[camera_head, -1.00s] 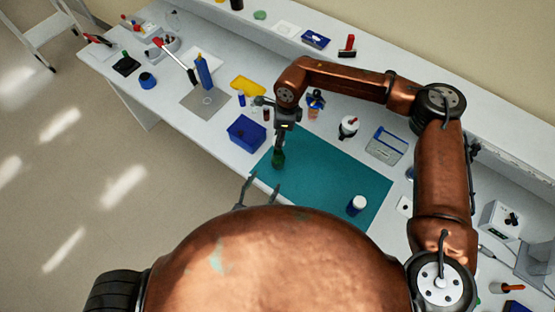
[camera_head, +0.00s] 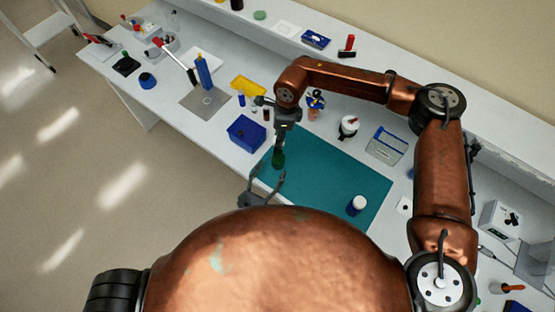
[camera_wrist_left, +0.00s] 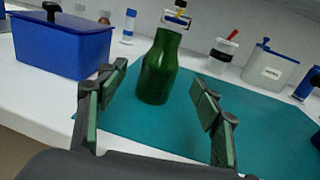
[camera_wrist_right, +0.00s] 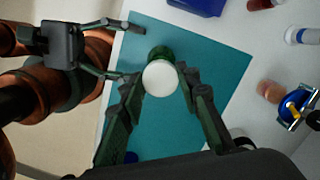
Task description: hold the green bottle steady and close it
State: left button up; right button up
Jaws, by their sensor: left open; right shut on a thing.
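The green bottle (camera_head: 278,158) stands upright on the teal mat (camera_head: 330,180). The left wrist view shows its body (camera_wrist_left: 157,72) between and beyond the fingers of my left gripper (camera_wrist_left: 160,76), which is open and not touching it. In the head view, my left gripper (camera_head: 267,174) is at the mat's near edge. My right gripper (camera_wrist_right: 160,88) is shut on a round white cap (camera_wrist_right: 160,78), right over the bottle's mouth.
A blue bin (camera_head: 246,133) stands just left of the mat. A lidded white pot (camera_head: 348,127) and a blue-and-grey box (camera_head: 386,145) are behind. The mat's middle is clear.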

aim_at(275, 164)
pick_arm(q)
jog(key=shift+x, duration=3.3)
grip_shut()
